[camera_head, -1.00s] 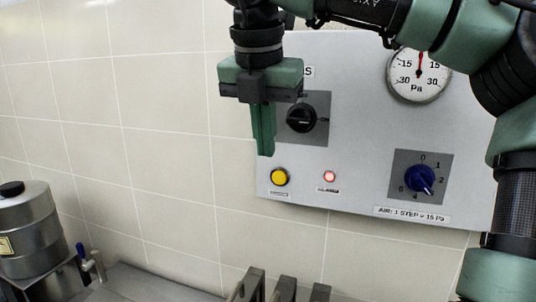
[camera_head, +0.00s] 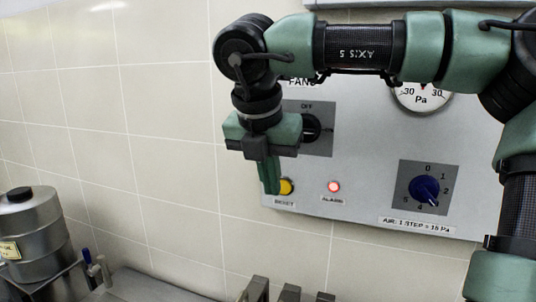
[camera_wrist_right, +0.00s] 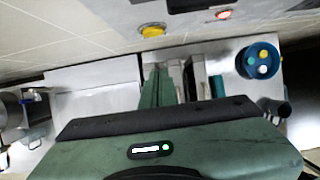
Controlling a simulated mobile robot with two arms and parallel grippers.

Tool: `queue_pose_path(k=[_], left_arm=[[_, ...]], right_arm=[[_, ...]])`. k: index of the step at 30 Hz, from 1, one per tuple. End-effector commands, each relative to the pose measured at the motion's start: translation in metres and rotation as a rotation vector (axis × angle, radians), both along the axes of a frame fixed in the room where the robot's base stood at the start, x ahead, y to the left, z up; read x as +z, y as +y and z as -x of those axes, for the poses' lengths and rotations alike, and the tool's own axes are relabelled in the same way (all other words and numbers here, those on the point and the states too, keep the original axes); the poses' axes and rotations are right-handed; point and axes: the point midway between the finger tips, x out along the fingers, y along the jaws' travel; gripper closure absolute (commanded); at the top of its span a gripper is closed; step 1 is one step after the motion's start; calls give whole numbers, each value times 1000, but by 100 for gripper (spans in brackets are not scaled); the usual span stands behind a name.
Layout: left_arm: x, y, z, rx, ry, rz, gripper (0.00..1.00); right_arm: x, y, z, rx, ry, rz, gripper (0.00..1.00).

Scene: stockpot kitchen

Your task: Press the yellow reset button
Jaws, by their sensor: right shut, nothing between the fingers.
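The yellow reset button (camera_head: 287,187) sits at the lower left of the grey wall panel (camera_head: 330,215), above a label reading RESET. My right gripper (camera_head: 271,192) is shut and empty, fingers pointing down. Its fingertips overlap the left side of the button in the head view, partly hiding it. In the right wrist view the yellow button (camera_wrist_right: 152,30) shows beyond the shut fingers (camera_wrist_right: 157,75), with a gap in the picture between them. I cannot tell from the head view whether they touch. My left gripper is not in view.
Right of the button are a lit red alarm lamp (camera_head: 334,187) and a blue step knob (camera_head: 424,189). A black fan switch (camera_head: 311,128) and a pressure gauge (camera_head: 422,95) are higher. A steel container (camera_head: 33,240) stands at the lower left.

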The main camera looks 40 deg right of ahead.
Motion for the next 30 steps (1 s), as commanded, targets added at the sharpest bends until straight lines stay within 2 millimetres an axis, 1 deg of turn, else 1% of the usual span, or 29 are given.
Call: queue_pose_path(k=[1, 3, 6, 9, 12, 16, 24, 26, 30], left_arm=[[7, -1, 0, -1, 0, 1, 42], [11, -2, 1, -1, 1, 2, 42], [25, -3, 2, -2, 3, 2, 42], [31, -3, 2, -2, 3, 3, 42], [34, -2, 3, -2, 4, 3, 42], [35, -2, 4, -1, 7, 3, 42], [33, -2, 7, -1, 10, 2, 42], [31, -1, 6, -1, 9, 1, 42], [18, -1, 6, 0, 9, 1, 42]], right_arm=[[-9, -4, -1, 0, 8, -3, 100], [-21, -8, -3, 2, 6, -4, 100], [-17, -23, -12, -3, 1, -5, 100], [-18, -34, -18, -3, 1, -4, 100], [-19, -40, -21, -2, -1, -2, 100], [-21, -44, -22, -1, -1, -1, 100], [-21, -44, -23, -2, -1, 0, 100], [-22, -45, -23, -3, -1, 0, 100], [-25, -55, -29, -5, -2, 2, 100]])
